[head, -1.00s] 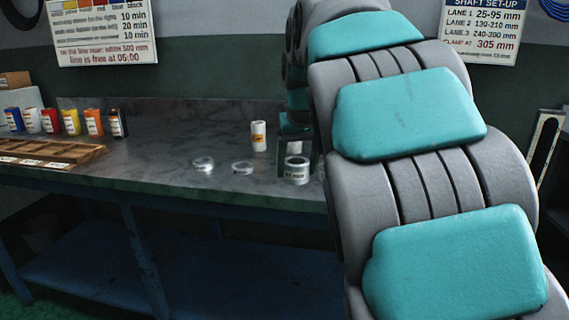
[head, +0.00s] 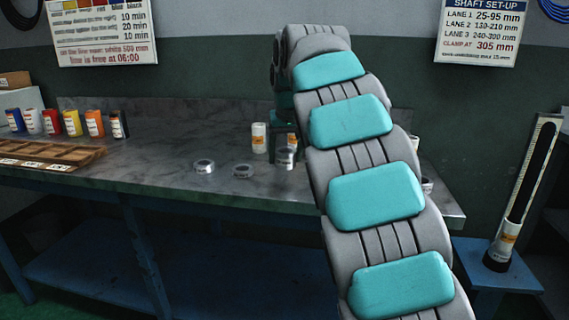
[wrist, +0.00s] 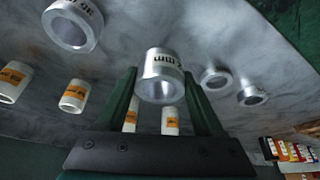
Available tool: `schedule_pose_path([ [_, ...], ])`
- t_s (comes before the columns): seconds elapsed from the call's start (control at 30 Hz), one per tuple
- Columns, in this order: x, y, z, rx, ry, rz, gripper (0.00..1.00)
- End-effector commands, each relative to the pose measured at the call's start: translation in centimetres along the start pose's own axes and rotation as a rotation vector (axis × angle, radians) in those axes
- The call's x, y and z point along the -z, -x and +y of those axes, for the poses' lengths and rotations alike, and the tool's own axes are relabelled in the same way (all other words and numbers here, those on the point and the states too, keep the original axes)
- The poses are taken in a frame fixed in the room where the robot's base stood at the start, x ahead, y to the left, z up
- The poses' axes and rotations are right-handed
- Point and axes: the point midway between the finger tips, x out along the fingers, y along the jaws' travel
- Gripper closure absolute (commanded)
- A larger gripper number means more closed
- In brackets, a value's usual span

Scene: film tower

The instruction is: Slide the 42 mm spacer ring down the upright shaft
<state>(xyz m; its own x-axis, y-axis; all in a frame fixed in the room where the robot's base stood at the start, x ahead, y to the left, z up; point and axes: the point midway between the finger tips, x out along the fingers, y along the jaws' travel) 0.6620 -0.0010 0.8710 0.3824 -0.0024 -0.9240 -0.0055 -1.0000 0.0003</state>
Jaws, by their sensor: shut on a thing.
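My gripper (head: 285,148) is over the back of the bench. In the wrist view my gripper (wrist: 161,92) is shut on a pale metal spacer ring (wrist: 163,78); "mm" shows on it, but its full number is not legible. The held ring also shows in the head view (head: 286,158), partly hidden by the gripper. The dark upright shaft (head: 533,175) stands at the far right, well apart from my gripper, beside a white scale strip. A white piece with an orange label (head: 505,240) is around its lower part.
Two loose rings (head: 203,166) (head: 242,171) lie on the bench left of the gripper. A larger ring (wrist: 73,25) and several white orange-labelled cylinders (wrist: 74,95) stand nearby. A wooden tray (head: 45,153) and coloured containers (head: 72,123) are at left. The shaft's blue stand (head: 490,268) is separate.

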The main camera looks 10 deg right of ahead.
Motion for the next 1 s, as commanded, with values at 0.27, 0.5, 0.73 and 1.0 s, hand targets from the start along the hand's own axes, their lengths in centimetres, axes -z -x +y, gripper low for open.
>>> schedule_pose_path([
  [0.27,0.8,-0.8,-0.1,0.001,0.001,0.001,0.96],
  [0.5,0.1,-2.1,0.0,0.000,0.000,-0.001,0.96],
  [0.73,-0.3,-3.3,0.0,0.000,0.000,-0.001,0.96],
  [1.0,-0.3,-3.4,0.0,0.000,0.001,0.000,0.96],
])
